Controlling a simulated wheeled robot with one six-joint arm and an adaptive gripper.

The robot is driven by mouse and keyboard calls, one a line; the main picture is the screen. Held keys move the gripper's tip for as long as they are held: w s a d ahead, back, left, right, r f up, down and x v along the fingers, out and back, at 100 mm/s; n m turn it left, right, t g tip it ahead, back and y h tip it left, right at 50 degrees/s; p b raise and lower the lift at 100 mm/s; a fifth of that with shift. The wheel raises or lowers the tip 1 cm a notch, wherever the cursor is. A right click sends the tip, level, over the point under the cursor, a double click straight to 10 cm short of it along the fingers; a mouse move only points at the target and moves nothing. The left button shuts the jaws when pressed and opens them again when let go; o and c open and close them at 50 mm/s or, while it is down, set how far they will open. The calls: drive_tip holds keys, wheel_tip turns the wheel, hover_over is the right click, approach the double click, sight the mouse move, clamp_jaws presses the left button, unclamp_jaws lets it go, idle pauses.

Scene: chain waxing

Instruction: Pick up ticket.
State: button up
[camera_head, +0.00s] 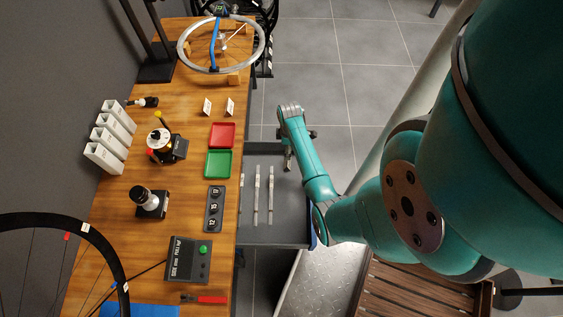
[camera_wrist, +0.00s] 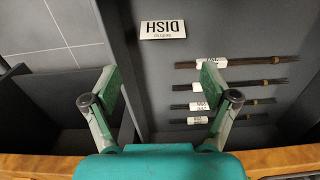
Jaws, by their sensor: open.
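Several thin dark rods with white tags (camera_wrist: 213,63) lie to the right of the card. In the head view my arm reaches over the open drawer, and the card cannot be made out.
The open drawer (camera_head: 264,237) juts from the bench (camera_head: 125,235); its walls rise around the card and rods. On the bench are a red tray (camera_head: 222,135), a green tray (camera_head: 218,163) and a button box (camera_head: 189,261). A wheel (camera_head: 184,42) stands at the far end.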

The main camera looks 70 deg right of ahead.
sight(287, 162)
drive_tip(key=shift+a+f, duration=0.15)
drive_tip(key=shift+f, duration=2.45)
drive_tip(key=shift+a+f, duration=0.1)
drive_tip(key=shift+f, duration=2.45)
drive_tip(key=c, duration=0.5)
